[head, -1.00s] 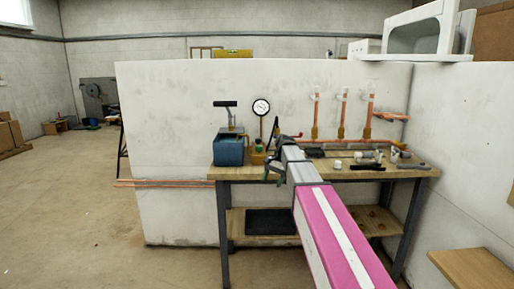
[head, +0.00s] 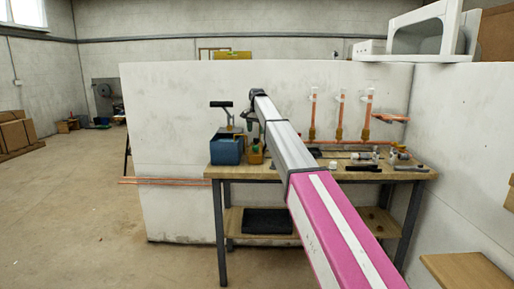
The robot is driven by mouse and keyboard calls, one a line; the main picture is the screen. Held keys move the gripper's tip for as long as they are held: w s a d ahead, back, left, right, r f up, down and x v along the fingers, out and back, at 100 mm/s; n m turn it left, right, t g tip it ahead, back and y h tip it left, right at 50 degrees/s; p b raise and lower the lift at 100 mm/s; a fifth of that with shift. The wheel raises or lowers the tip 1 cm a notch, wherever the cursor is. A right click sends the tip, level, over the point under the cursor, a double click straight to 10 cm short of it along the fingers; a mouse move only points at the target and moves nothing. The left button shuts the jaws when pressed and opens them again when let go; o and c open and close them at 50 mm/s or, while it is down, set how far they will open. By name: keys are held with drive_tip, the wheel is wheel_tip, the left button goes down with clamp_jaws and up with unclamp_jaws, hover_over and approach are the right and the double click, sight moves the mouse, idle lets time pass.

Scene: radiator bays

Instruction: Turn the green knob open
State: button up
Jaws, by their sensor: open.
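The green knob (head: 255,149) is a tiny green patch on the brass-coloured fitting (head: 254,158) beside the blue box, at the back left of the workbench. My arm reaches across from the lower right. My gripper (head: 249,122) is dark and small in the head view. It is open and appears just above the knob in the picture, apart from it. The exact depth between them is hard to tell. The round pressure gauge is hidden behind the end of my arm.
The blue box (head: 226,149) with a dark T-handle (head: 221,104) stands left of the fitting. Copper pipes (head: 341,115) rise along the wall at the right. Loose fittings and dark tools (head: 410,168) lie on the right of the workbench (head: 222,174). Open floor lies left.

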sight(256, 146)
wheel_tip(256, 146, down, 10)
drive_tip(key=shift+a+r, duration=0.1)
drive_tip(key=shift+r, duration=0.15)
drive_tip(key=shift+c, duration=0.3)
drive_tip(key=shift+w, duration=0.1)
drive_tip(key=c, duration=0.9)
